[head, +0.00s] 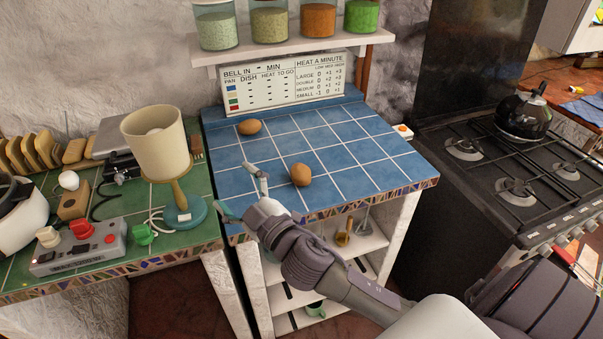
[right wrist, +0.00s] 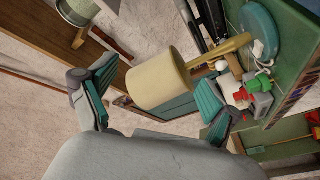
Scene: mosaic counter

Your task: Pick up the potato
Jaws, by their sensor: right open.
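Two brown, potato-like lumps lie on the blue tiled counter (head: 345,150). One potato (head: 249,127) is near the back left by the upright board. The other, rounder potato (head: 300,174) is nearer the front edge. My right gripper (head: 239,188) is over the counter's front left corner, left of the rounder lump and apart from both. Its teal fingers are spread and empty, as the right wrist view (right wrist: 155,100) also shows. Neither lump can be made out in the right wrist view. My left gripper is out of view.
A cream lampshade-like cup (head: 156,140) on a stand and a grey box with red knobs (head: 78,250) are on the green counter at left. A chart board (head: 283,80) stands behind, under a shelf of jars. A stove (head: 490,165) with a black kettle (head: 523,115) is at right.

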